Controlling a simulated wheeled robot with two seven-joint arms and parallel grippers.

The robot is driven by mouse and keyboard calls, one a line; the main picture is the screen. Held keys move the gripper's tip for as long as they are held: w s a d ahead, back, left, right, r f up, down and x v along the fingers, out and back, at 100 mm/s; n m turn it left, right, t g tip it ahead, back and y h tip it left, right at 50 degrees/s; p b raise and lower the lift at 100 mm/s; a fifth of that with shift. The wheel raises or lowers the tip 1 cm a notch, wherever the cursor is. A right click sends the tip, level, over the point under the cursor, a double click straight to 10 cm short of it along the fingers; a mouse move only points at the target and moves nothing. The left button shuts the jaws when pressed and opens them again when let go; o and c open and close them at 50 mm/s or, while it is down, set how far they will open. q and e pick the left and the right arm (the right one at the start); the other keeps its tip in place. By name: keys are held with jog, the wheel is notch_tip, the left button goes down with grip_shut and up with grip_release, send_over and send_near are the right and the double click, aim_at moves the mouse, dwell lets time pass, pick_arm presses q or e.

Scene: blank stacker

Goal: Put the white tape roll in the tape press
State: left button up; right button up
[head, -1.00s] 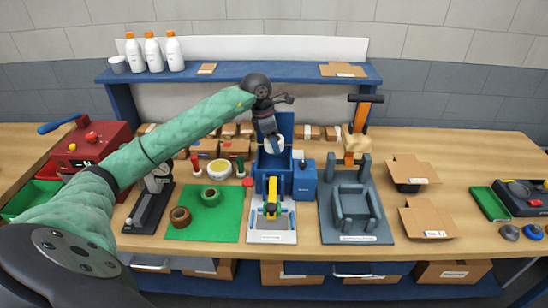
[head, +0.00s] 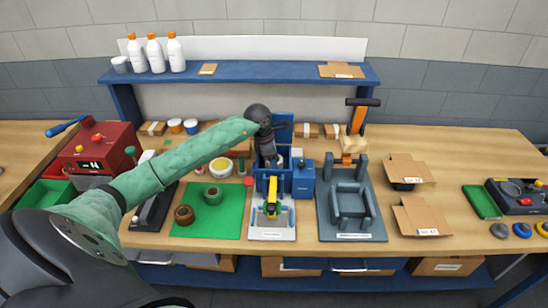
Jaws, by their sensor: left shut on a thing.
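My left gripper (head: 272,160) is over the blue tape press (head: 259,183), with its fingers pointing down into the press's upper opening. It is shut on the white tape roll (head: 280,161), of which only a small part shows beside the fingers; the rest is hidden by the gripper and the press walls. I cannot tell whether the roll touches the press floor. The press stands on a light base plate with a yellow part at its front. My right gripper is not in view.
A blue shelf (head: 230,76) runs behind.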

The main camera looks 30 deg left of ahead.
pick_arm(q)
jog(key=shift+f, duration=0.1)
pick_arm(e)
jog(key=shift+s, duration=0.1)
pick_arm(q)
jog(key=shift+f, duration=0.1)
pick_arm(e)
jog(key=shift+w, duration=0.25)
pick_arm(q)
jog(key=o, duration=0.7)
jog(key=shift+c, duration=0.2)
jog(key=shift+o, duration=0.3)
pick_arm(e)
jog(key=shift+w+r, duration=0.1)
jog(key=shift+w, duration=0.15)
